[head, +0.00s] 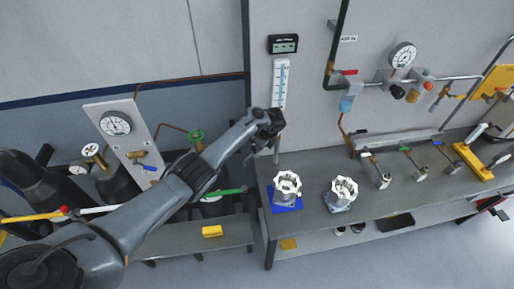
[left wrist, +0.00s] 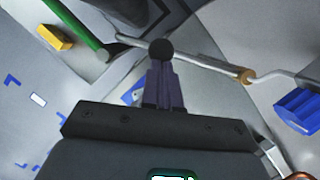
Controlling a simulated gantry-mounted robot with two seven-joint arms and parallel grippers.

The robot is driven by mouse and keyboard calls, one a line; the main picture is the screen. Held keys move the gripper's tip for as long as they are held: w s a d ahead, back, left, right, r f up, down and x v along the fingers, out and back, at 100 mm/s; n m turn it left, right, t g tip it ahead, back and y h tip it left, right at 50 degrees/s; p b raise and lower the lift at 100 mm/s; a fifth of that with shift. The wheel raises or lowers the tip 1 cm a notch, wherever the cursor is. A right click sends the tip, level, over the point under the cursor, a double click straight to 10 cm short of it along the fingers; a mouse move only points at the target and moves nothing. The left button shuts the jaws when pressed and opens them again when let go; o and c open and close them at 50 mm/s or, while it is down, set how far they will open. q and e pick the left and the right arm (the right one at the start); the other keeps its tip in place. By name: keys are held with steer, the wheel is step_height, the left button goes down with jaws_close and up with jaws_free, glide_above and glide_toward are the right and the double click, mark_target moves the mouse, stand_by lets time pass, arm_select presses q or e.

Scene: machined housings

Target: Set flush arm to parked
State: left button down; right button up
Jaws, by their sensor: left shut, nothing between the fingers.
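My left gripper (head: 276,152) is shut and empty, in front of the upright panel near the left end of the grey bench. In the left wrist view its shut fingers (left wrist: 162,72) point at a black ball knob (left wrist: 161,47), which overlaps their tips; I cannot tell whether they touch. A thin grey bent rod (left wrist: 205,62) with a brass collar (left wrist: 248,76) runs by the knob. A green bar (left wrist: 76,28) lies to its left. A green-handled lever (head: 224,192) shows below my left arm. No label shows which lever is the flush arm. My right gripper is out of view.
Two white-topped housings (head: 287,184) (head: 344,188) stand on the bench (head: 310,210), the left one on a blue mat (head: 287,208). Gauges, pipes and valves (head: 403,56) line the panel. A yellow block (head: 212,231) lies on the lower left bench.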

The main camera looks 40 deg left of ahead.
mark_target(253, 147)
arm_select(q)
steer(key=w+a+m+t+b, duration=0.1)
steer(key=a+m+b, duration=0.4)
steer(key=a+m, duration=0.1)
steer(key=shift+a+f+t, duration=0.15)
steer(key=shift+a+t, duration=0.25)
steer(key=shift+a, duration=0.3)
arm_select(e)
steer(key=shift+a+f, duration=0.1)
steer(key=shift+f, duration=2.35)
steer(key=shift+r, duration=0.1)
arm_select(q)
steer(key=d+p, duration=0.1)
steer(key=s+d+r+p, duration=0.1)
steer(key=p, duration=0.1)
steer(key=d+r+p, duration=0.1)
steer(key=d+p, duration=0.1)
steer(key=shift+s, duration=0.4)
steer(key=p+v, duration=0.1)
steer(key=v, duration=0.7)
steer(key=shift+r, duration=0.45)
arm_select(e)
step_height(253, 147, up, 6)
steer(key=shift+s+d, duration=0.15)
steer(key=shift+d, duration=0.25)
arm_select(q)
steer(key=shift+s+a, duration=0.1)
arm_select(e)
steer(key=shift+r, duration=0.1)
